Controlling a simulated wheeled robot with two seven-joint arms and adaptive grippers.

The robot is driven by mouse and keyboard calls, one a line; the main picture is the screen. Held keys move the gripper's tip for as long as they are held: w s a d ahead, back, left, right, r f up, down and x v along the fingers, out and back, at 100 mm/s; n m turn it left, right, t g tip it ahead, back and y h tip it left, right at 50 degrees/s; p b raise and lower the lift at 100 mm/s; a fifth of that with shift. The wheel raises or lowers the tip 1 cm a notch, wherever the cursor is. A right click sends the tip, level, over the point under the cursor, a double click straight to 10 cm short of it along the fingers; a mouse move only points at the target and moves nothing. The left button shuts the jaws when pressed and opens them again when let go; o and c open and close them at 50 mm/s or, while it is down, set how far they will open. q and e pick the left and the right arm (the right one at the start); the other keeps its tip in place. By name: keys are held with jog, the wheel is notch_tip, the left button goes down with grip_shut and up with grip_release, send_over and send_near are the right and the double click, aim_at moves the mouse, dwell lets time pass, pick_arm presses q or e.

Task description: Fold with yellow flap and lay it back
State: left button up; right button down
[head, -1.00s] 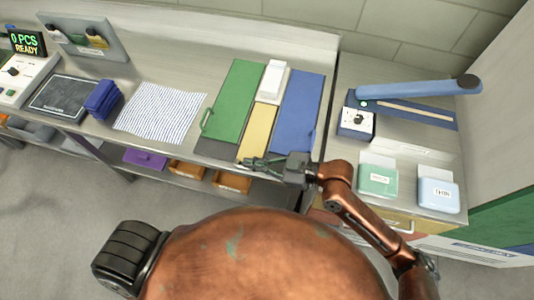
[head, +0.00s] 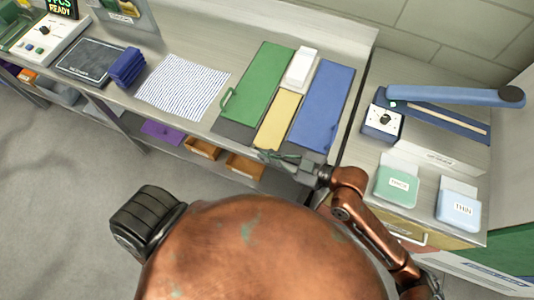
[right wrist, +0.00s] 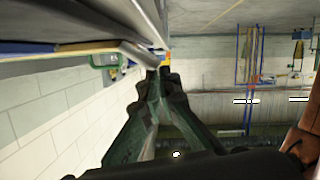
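The yellow flap (head: 278,118) lies flat in the middle of the folding board, between the green flap (head: 256,84) and the blue flap (head: 326,104). A white pad (head: 301,66) lies at its far end. My right gripper (head: 264,155) is at the board's front edge, just in front of the yellow flap's near end, fingers pointing left. In the right wrist view its fingertips (right wrist: 159,74) meet, with nothing visible between them. The yellow flap's edge shows there as a thin strip (right wrist: 85,47), apart from the fingers. My left gripper is out of view.
A striped cloth (head: 182,86) lies left of the board, with a folded blue cloth (head: 126,66) beyond it. On the right are a blue-armed sealer (head: 455,95), a green pack (head: 396,186) and a pale blue pack (head: 457,210). Open bins (head: 245,167) sit under the table.

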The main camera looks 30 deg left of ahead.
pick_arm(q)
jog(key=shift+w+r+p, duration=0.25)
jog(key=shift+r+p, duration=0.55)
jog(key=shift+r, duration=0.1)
pick_arm(e)
jog(key=d+r, duration=0.6)
jog(key=d, duration=0.3)
jog(key=shift+w+d+r, duration=0.2)
jog(key=shift+d, duration=0.15)
